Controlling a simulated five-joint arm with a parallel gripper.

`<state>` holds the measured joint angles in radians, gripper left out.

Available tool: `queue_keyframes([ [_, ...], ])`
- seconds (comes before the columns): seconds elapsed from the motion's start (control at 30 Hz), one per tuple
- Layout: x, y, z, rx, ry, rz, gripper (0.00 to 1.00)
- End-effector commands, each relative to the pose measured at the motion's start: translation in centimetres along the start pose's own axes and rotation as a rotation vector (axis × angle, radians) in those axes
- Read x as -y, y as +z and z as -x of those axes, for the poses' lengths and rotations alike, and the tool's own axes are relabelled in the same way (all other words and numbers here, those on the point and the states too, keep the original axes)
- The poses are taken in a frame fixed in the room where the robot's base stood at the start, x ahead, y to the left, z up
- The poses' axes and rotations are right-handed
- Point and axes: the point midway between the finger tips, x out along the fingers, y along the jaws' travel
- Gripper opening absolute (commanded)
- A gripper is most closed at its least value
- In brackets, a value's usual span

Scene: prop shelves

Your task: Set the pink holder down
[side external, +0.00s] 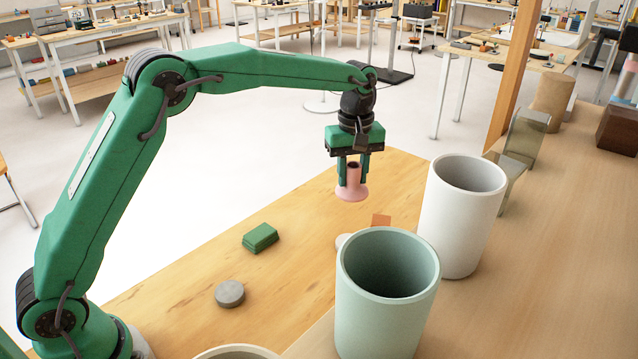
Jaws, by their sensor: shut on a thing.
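The pink holder (352,191) is a small piece with a flared round base and a dark opening at its top. My gripper (353,172) points straight down and is shut on it, one finger on each side. The holder hangs upright and looks to be above the wooden table (300,230), near its far end. The exact gap under its base is hard to judge from this view.
A green block stack (261,238) and a grey disc (230,293) lie on the table. A mint cup (388,290) and a white cup (460,215) stand tall at the right. An orange piece (381,220) and a pale, partly hidden item (343,241) lie near the cups. The table's middle is clear.

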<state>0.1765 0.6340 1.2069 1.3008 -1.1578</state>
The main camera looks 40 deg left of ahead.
Motion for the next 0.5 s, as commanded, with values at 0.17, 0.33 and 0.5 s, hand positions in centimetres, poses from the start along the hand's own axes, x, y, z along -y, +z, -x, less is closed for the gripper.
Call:
queue_keyframes([
  [0.17,0.0,0.0,-3.5,0.001,-0.003,0.000,0.03],
  [0.33,0.1,0.0,-6.7,0.001,-0.003,0.000,0.03],
  [0.5,0.0,0.0,-8.8,0.000,0.000,0.000,0.03],
])
